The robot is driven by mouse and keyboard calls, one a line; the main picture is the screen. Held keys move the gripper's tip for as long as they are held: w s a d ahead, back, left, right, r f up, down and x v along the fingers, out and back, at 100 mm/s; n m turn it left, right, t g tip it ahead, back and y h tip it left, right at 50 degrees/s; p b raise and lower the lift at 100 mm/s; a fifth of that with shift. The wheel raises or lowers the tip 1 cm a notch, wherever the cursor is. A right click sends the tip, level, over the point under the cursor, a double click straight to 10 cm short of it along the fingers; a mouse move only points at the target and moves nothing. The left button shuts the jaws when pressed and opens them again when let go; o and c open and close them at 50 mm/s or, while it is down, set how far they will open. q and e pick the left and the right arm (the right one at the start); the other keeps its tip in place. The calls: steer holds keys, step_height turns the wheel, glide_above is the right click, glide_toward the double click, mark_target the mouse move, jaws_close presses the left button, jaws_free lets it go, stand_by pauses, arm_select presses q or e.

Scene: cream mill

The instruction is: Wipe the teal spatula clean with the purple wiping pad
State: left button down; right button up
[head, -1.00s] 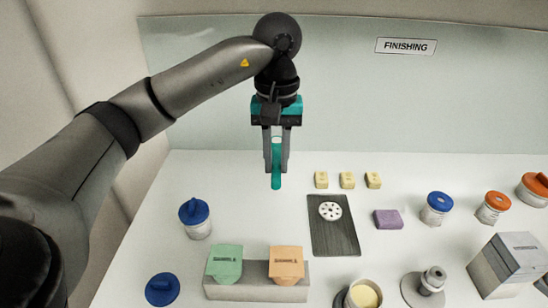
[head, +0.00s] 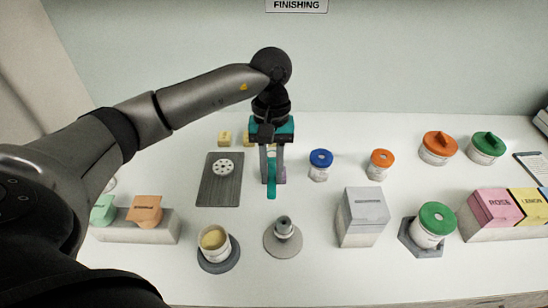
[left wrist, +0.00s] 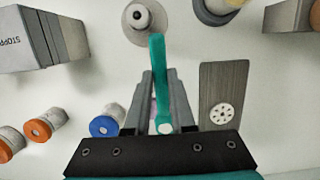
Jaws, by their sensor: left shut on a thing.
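My left gripper (head: 272,178) is shut on the teal spatula (head: 271,191), which hangs down between the fingers over the table. The spatula also shows in the left wrist view (left wrist: 158,70), with a whitish spot near its gripper end. The purple wiping pad (head: 283,179) lies behind the gripper and spatula in the head view, mostly hidden. I cannot tell whether the spatula touches it. My right gripper is not in view.
A dark board (head: 220,182) with a white perforated disc lies left of the gripper. A grey round stand (head: 283,238) and a cream jar (head: 214,243) are in front. A blue-lidded jar (head: 320,165) and a grey block (head: 362,217) stand to the right.

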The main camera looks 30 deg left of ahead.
arm_select(q)
steer(key=shift+d+f, duration=0.25)
steer(key=shift+d, duration=0.1)
steer(key=shift+a+f+b, duration=0.1)
steer(key=shift+f+b, duration=0.3)
steer(key=shift+f, duration=0.65)
steer(key=shift+b+x, duration=0.75)
steer(key=shift+x, duration=0.3)
steer(key=shift+w+a+f, duration=0.1)
steer(key=shift+w+f, duration=0.1)
steer(key=shift+f, duration=0.05)
steer(key=shift+f+b, duration=0.45)
steer(key=shift+b, duration=0.2)
steer(key=shift+f+b, duration=0.1)
steer(key=shift+b, duration=0.25)
